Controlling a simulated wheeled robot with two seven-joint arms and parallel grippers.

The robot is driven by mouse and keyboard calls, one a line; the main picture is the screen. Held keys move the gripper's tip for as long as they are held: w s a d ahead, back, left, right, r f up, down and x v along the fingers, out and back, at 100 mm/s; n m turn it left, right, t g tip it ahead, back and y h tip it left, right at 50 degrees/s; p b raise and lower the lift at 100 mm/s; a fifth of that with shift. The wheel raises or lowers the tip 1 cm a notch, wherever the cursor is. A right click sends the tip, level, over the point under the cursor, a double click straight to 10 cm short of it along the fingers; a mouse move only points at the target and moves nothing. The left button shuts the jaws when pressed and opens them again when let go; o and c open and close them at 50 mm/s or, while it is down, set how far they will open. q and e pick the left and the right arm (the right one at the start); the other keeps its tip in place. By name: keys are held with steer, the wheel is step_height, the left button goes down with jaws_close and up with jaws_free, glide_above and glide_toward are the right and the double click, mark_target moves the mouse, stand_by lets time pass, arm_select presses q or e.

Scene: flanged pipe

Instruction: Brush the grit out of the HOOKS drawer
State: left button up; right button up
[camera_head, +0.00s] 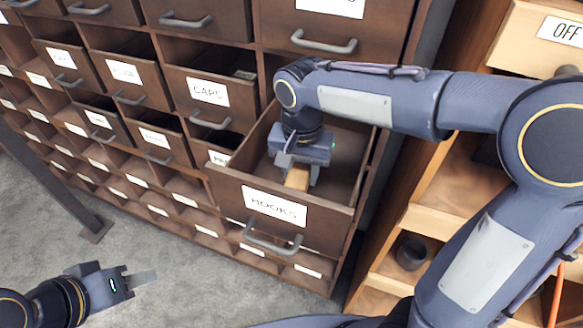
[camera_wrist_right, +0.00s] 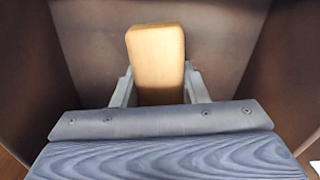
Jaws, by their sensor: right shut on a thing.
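The HOOKS drawer (camera_head: 320,220) is pulled open at the lower right of the brown cabinet, its label and grey handle facing me. My right gripper (camera_head: 300,175) reaches down inside it, shut on a light wooden brush handle (camera_head: 297,178). In the right wrist view the wooden handle (camera_wrist_right: 157,65) stands between the two fingers (camera_wrist_right: 158,88), with brown drawer walls around. Bristles are hidden, and I cannot make out any grit on the drawer floor. My left gripper (camera_head: 130,281) is away at the lower left, over the floor, apart from the cabinet; its jaw gap is not clear.
Other drawers stand open to the left, including the CAPS drawer (camera_head: 205,92). Rows of small labelled bins lie below. A wooden shelf unit (camera_head: 440,190) with a dark cup (camera_head: 411,252) stands at the right. Grey floor (camera_head: 190,270) is free at the lower left.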

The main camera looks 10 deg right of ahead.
mark_target(280, 176)
steer(key=shift+s+d, duration=0.45)
steer(key=shift+d, duration=0.2)
steer(key=shift+s+d, duration=0.4)
steer(key=shift+d, duration=0.2)
steer(key=shift+s+d, duration=0.65)
steer(key=shift+d, duration=0.3)
steer(key=shift+w+a+p, duration=0.2)
steer(key=shift+w+a, duration=0.5)
steer(key=shift+a, duration=0.3)
steer(key=shift+w+a+p, duration=0.2)
steer(key=shift+w+a, duration=0.45)
steer(key=shift+a, duration=0.35)
steer(key=shift+w+a, duration=0.35)
steer(key=shift+a, duration=0.2)
steer(key=shift+w+a, duration=0.35)
steer(key=shift+a, duration=0.2)
steer(key=shift+w+a+p, duration=0.7)
steer(key=shift+a, duration=0.25)
steer(key=shift+s+d+f+b, duration=0.1)
steer(key=shift+s+d+b, duration=0.15)
steer(key=shift+d, duration=0.2)
steer(key=shift+s+d+b, duration=0.1)
steer(key=shift+s+d, duration=0.2)
steer(key=shift+d, duration=0.1)
steer(key=shift+s+d, duration=0.45)
steer(key=shift+d, duration=0.2)
steer(key=shift+s+d, duration=0.4)
steer(key=shift+d, duration=0.2)
